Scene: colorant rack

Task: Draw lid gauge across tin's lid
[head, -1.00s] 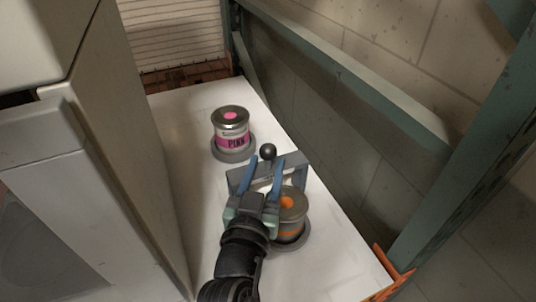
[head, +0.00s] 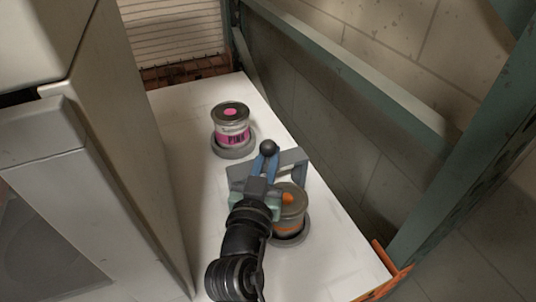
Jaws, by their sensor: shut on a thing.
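The lid gauge (head: 293,158) is a grey angular frame with a black ball knob (head: 268,147) on top. It stands at the far side of the orange-marked tin (head: 291,212), partly hidden by my gripper. My gripper (head: 266,158) has its blue fingers drawn together at the knob, shut on the gauge. The orange-marked tin has a metallic lid with an orange spot and sits on a round grey base; my wrist covers its left part. Whether the gauge touches the lid cannot be told.
A tin labelled PINK (head: 232,130) stands on its own round grey base (head: 234,152) farther back. The white shelf top (head: 185,125) is clear to the left. A pale cabinet (head: 125,150) bounds the left; a green metal frame (head: 370,85) runs along the right.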

